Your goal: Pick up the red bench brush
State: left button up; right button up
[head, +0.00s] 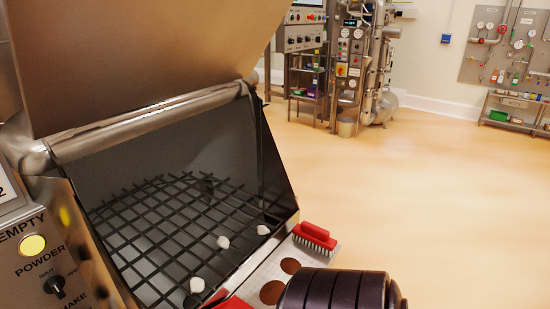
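The red bench brush (315,236) lies on a light shelf (262,271) at the front right edge of the hopper. Neither of my grippers shows in the head view. A dark ribbed cylinder at the bottom edge, just below the brush, hides part of the shelf; I cannot tell whether it is part of my arm.
The open hopper holds a dark grate (165,225) with white lumps (223,242) on it. Two brown discs (290,266) and a partly cut-off red thing (235,303) lie on the shelf. The raised steel lid (140,60) overhangs the left. The floor at right is clear.

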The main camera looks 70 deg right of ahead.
aim_at(317, 237)
jog(key=k+j+z, duration=0.1)
jog(key=z, duration=2.4)
jog(key=k, duration=0.05)
